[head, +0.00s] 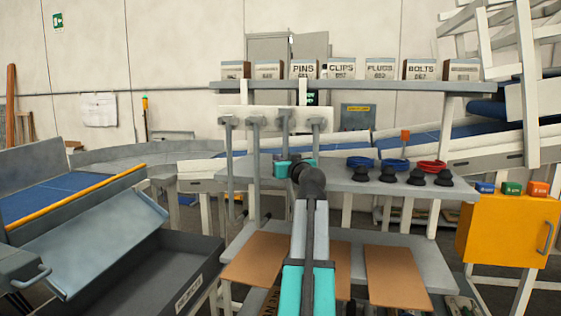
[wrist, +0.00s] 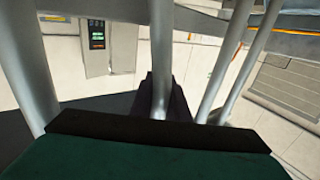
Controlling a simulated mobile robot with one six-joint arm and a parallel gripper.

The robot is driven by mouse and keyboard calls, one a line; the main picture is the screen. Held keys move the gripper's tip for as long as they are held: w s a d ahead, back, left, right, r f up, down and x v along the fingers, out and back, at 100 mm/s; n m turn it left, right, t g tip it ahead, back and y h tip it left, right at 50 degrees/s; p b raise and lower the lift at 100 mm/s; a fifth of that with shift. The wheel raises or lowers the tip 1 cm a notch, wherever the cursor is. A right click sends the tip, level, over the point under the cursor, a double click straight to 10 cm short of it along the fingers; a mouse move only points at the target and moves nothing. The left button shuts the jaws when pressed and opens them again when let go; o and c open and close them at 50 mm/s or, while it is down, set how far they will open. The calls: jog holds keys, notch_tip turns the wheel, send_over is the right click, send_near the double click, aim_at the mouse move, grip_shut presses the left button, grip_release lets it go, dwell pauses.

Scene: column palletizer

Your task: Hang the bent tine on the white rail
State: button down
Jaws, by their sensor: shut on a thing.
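The white rail (head: 268,111) runs across the upper middle of the head view, below the shelf. Several grey tines with hooked tops stand along it. My gripper (head: 293,167), with teal parts, is in front of the third tine from the left (head: 284,140). That tine's top is level with the rail; I cannot tell whether it rests on it. In the wrist view my gripper's dark jaws (wrist: 162,98) are shut on a grey tine (wrist: 161,50), taken as the bent tine. Its bend and its lower end are hidden. Other tines stand close on both sides.
A neighbouring tine (wrist: 26,75) is at left in the wrist view, another (wrist: 226,65) at right. The grey bench (head: 345,181) holds black knobs (head: 416,178) and coiled cables (head: 395,164). Labelled boxes (head: 341,68) stand on the shelf above. A yellow cabinet (head: 505,230) is at right.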

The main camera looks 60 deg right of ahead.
jog(key=shift+d+f+b, duration=0.1)
jog(key=shift+f+b, duration=0.3)
jog(key=shift+b, duration=0.15)
jog(key=shift+f, duration=0.15)
jog(key=shift+f+b, duration=0.35)
jog(key=shift+b, duration=0.15)
jog(key=shift+f+b, duration=0.25)
jog(key=shift+b, duration=0.05)
jog(key=c, duration=1.6)
grip_release()
jog(key=shift+f, duration=0.15)
jog(key=shift+s, duration=0.1)
